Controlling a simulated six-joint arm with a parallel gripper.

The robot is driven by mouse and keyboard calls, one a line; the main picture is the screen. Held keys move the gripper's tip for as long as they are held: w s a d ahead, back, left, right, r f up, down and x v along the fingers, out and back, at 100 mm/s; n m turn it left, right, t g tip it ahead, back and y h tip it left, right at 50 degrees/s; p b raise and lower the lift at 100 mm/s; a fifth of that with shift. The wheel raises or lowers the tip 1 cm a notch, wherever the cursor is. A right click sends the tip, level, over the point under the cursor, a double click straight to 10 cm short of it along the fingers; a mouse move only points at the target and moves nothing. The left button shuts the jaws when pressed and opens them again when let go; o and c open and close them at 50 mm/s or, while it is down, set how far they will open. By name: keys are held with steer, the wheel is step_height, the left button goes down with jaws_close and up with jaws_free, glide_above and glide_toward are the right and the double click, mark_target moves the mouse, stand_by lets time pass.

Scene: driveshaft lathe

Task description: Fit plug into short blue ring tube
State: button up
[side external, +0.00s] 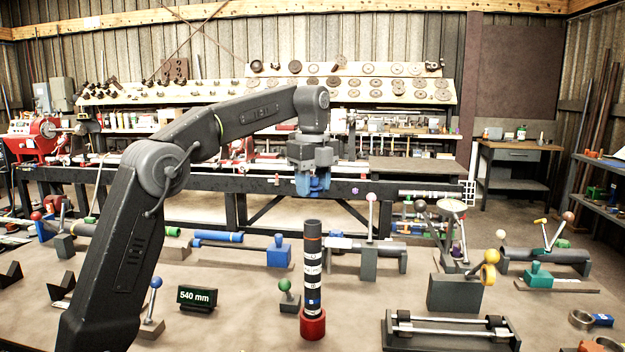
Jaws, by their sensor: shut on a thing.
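My gripper (312,186) hangs in the air above the bench, pointing down, with blue parts at its lower end. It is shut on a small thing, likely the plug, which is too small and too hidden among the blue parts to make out. A blue tube (218,237) lies at the left. I cannot tell which tube is the short blue ring tube.
A "540 mm" sign (198,298), a green-knobbed stand (287,295) and a blue block (279,252) are near the upright tube. A dark rail fixture (450,333) is at front right. A grey block (455,292) with a yellow ring stands behind it.

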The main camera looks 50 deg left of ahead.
mark_target(312, 195)
steer(key=shift+f, duration=2.2)
steer(key=shift+f, duration=0.95)
steer(key=o, duration=1)
step_height(312, 195, up, 12)
steer(key=shift+f, duration=0.2)
steer(key=shift+r, duration=0.15)
stand_by(0.3)
